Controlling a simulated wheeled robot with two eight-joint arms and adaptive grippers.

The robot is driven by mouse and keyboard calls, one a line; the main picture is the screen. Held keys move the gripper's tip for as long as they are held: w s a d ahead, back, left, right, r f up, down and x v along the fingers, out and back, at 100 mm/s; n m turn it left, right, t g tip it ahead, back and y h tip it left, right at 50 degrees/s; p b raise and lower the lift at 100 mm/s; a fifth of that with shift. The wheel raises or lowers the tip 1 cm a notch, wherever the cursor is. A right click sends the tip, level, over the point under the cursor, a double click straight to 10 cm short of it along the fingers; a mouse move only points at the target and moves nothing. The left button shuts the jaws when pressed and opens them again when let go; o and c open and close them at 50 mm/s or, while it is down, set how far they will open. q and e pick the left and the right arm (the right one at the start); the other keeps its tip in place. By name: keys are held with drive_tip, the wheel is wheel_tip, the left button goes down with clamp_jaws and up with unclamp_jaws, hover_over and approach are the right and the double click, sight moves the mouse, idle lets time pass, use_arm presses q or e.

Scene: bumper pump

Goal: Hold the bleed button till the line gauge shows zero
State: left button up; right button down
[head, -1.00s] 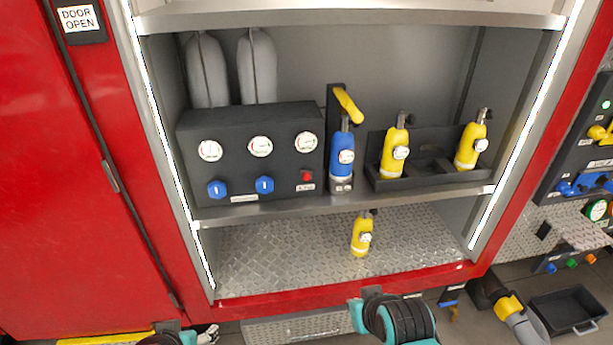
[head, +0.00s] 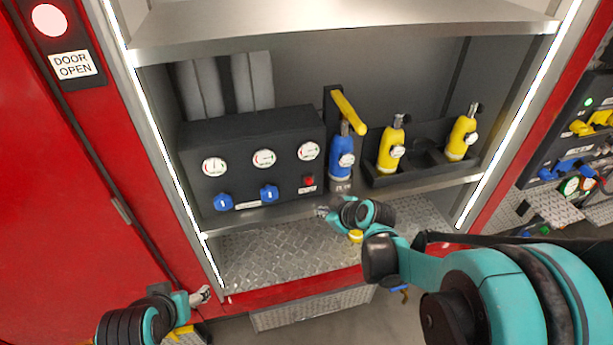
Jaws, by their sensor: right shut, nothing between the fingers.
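A dark panel box (head: 245,185) on the compartment's shelf carries a red button (head: 308,181) at its lower right, with a small label under it. Three white round gauges sit above: left (head: 214,166), middle (head: 263,159) and right (head: 308,151). The labels and needle readings are too small to read for certain. My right gripper (head: 323,211) is shut and empty, in front of the shelf edge, just below and right of the red button and apart from it. My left gripper (head: 203,295) is low at the left by the red sill; its opening is unclear.
Two blue knobs (head: 223,202) (head: 269,193) sit left of the button. A blue cylinder with a yellow lever (head: 347,110) stands right of the panel. Two yellow bottles (head: 391,150) (head: 461,138) stand in a dark rack.

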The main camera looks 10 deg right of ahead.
idle(0.3)
drive_tip(key=w, duration=0.8)
drive_tip(key=shift+w+a+b, duration=0.15)
drive_tip(key=shift+w+b, duration=0.25)
drive_tip(key=shift+w, duration=0.1)
idle(1.1)
drive_tip(key=shift+w, duration=0.3)
drive_tip(key=shift+w, duration=0.5)
idle(0.6)
drive_tip(key=shift+s, duration=0.1)
idle(1.5)
drive_tip(key=shift+s, duration=0.85)
drive_tip(key=shift+s, duration=2.5)
